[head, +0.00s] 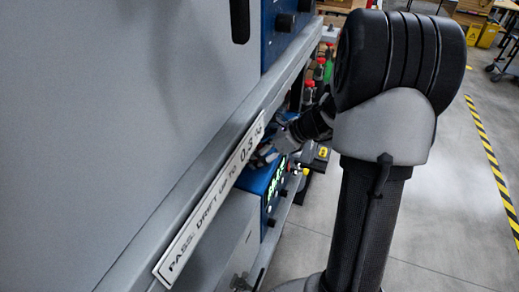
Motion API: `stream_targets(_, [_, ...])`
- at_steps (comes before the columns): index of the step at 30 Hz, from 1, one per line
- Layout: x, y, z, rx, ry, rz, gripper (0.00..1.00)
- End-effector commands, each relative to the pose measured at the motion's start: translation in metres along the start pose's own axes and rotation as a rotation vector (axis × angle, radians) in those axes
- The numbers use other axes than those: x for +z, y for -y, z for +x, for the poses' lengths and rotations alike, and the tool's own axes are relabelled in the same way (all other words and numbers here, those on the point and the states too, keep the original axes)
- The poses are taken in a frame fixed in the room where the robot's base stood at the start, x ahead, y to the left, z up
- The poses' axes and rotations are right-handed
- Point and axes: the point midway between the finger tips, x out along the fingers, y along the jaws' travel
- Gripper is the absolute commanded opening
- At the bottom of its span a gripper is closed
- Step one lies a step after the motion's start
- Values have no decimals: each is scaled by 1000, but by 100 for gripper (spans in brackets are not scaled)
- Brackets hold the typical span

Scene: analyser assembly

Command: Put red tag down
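I cannot make out a red tag in the head view. My gripper (264,156) is small and partly hidden behind the grey shelf edge. It reaches in over a blue instrument (256,180) with a lit green display. I cannot see whether its fingers are apart, or whether anything is between them.
A grey cabinet or shelf front (110,110) fills the left. Its edge carries a white label strip (210,205) reading "PASS: DRIFT UP TO 0.3". Several red-capped items (309,86) stand behind my arm. Open floor (440,220) with yellow-black tape (490,155) lies right.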

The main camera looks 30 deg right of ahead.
Motion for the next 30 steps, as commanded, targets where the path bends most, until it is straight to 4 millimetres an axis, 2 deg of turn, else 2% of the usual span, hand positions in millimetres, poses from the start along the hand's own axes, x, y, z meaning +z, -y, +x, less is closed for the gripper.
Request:
stream_targets(8, [-5,0,5,0,0,0,49])
stream_targets(9, [-5,0,5,0,0,0,71])
stream_targets(18, [-4,0,4,0,0,0,91])
stream_targets(30, [-2,0,2,0,0,0,91])
